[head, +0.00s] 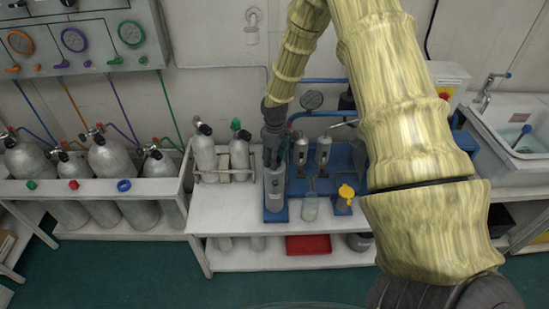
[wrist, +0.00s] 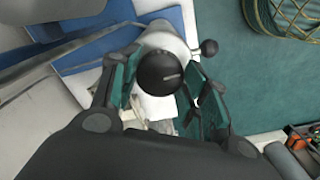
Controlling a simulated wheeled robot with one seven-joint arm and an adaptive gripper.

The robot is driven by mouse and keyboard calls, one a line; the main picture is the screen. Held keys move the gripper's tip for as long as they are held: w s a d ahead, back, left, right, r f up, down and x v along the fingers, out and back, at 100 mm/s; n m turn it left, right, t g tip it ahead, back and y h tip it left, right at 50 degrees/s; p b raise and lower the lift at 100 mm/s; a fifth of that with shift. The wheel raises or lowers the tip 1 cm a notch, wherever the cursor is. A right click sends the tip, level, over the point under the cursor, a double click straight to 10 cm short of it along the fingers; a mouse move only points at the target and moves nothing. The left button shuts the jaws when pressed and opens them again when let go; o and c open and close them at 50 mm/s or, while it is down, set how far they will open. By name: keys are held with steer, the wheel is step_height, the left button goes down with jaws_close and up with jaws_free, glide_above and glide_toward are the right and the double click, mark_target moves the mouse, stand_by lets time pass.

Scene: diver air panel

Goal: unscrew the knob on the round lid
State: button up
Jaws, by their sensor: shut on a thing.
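In the wrist view, a round black knob (wrist: 160,72) with a short white mark sits on a pale round lid (wrist: 165,38). My gripper (wrist: 158,88) has its teal-padded fingers on either side of the knob, shut on it. In the head view, my gripper (head: 273,158) points down onto the top of a grey canister (head: 276,190) on a blue base. The knob and lid are hidden by the fingers there.
A small black ball (wrist: 208,47) sticks out beside the lid. Right of the canister are a clear jar (head: 310,208), a yellow-topped part (head: 346,192) and a gauge (head: 311,99). Two cylinders (head: 205,152) stand to the left on the white bench (head: 225,218).

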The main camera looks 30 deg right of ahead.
steer(key=o, duration=1)
steer(key=shift+r, duration=0.1)
step_height(320, 180, up, 12)
steer(key=shift+d+f, duration=0.1)
steer(key=shift+f, duration=0.1)
stand_by(0.3)
